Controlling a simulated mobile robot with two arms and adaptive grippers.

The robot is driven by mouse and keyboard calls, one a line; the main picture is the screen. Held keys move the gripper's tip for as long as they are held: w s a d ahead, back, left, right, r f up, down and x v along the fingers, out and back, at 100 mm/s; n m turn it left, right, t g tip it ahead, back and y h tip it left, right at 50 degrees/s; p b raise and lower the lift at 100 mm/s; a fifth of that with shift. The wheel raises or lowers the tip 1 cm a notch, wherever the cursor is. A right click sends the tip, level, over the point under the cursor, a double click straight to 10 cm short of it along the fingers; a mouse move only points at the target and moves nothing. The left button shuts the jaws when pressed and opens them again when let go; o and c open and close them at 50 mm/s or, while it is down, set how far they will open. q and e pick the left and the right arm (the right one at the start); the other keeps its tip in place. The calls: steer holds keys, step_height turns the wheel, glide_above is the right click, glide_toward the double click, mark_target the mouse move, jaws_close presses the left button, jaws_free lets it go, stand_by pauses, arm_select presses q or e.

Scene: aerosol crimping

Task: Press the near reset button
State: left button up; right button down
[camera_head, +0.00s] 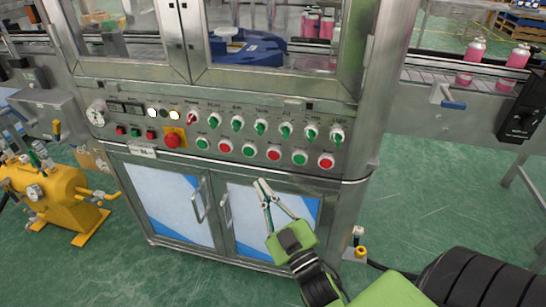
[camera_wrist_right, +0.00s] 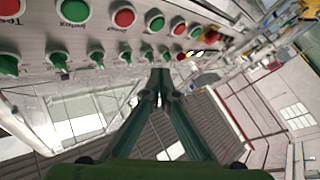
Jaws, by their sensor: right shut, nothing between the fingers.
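The control panel (camera_head: 140,92) on the machine front has a lower row of green and red push buttons. They include a green button (camera_head: 299,159), which also shows in the right wrist view (camera_wrist_right: 75,11), and a red button (camera_head: 273,154). The small labels are too blurred to tell surely which button is the reset. My right gripper (camera_head: 262,183) is shut and empty. In the head view its tips appear just below the button row, in front of the cabinet doors. In the right wrist view the tips (camera_wrist_right: 160,75) appear apart from the buttons. My left gripper is out of view.
A row of green-handled selector switches (camera_head: 260,128) sits above the buttons, with a larger red button (camera_head: 173,138) at left. Cabinet door handles (camera_head: 226,213) stick out below. A yellow pump unit (camera_head: 55,195) stands at left. Pink cans (camera_head: 472,60) stand on the right conveyor.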

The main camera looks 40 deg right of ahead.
mark_target(274, 155)
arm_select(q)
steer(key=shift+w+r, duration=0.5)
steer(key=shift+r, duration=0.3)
arm_select(e)
steer(key=w+d, duration=0.5)
steer(key=d, duration=0.1)
steer(key=shift+w+d, duration=0.2)
steer(key=shift+w, duration=0.05)
steer(key=shift+w+d, duration=0.1)
stand_by(0.6)
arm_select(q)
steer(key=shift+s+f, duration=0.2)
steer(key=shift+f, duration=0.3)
arm_select(e)
steer(key=shift+w+d, duration=0.15)
steer(key=shift+d, duration=0.05)
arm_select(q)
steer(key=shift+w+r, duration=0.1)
arm_select(e)
steer(key=shift+w+d, duration=0.1)
steer(key=shift+d, duration=0.05)
